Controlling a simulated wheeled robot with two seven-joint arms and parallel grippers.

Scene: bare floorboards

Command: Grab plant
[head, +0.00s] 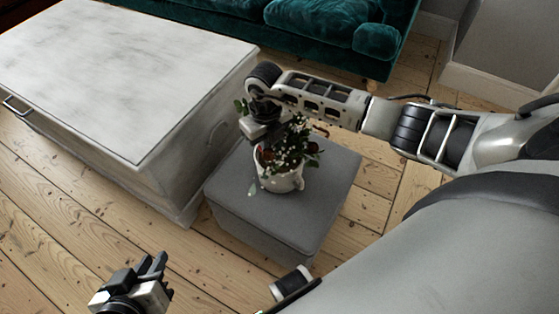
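The plant (286,160) has dark green leaves, small white flowers and some reddish parts. It stands upright in a pale pot (281,182) on a grey box-shaped stool (330,185). My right arm comes in from the right, above and behind the plant. Its gripper (262,128) is at the upper left of the leaves, and leaves show on both sides of it. Its fingertips are hidden among the foliage, so I cannot tell whether it touches or holds anything. My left gripper (153,264) is at the lower left, over the floor, away from the plant. Its dark fingers look slightly apart, with nothing between them.
A large whitish chest-like table (120,70) with metal handles stands at the left, close beside the stool. A teal velvet sofa (310,25) is at the back. Bare floorboards (60,235) lie free at the lower left and to the stool's right.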

